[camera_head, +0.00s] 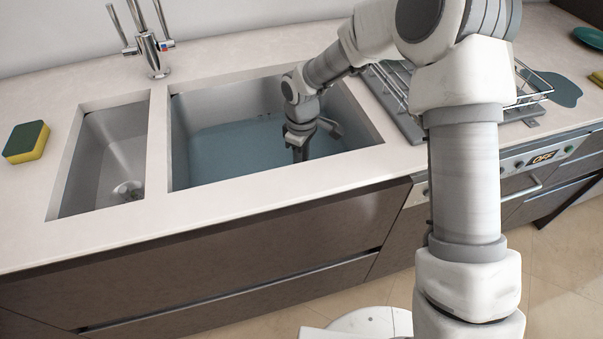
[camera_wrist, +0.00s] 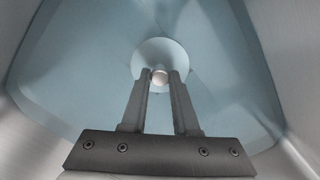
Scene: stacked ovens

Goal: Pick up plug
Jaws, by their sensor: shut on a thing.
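The plug (camera_wrist: 160,56) is a pale round disc with a small round knob in its middle, seen in the wrist view at the bottom of the large basin. My gripper (camera_wrist: 160,77) is shut on the plug's knob, with a finger on each side of it. In the head view my gripper (camera_head: 300,155) reaches down into the large basin (camera_head: 215,105), and the plug is hidden there. I cannot tell whether the plug is seated or raised.
Bluish water covers the large basin's floor, and its walls surround my gripper. A small empty basin (camera_head: 112,150) lies to the left, with a chrome tap (camera_head: 150,50) behind. A sponge (camera_head: 27,141) sits far left. A dish rack (camera_head: 530,88) stands right.

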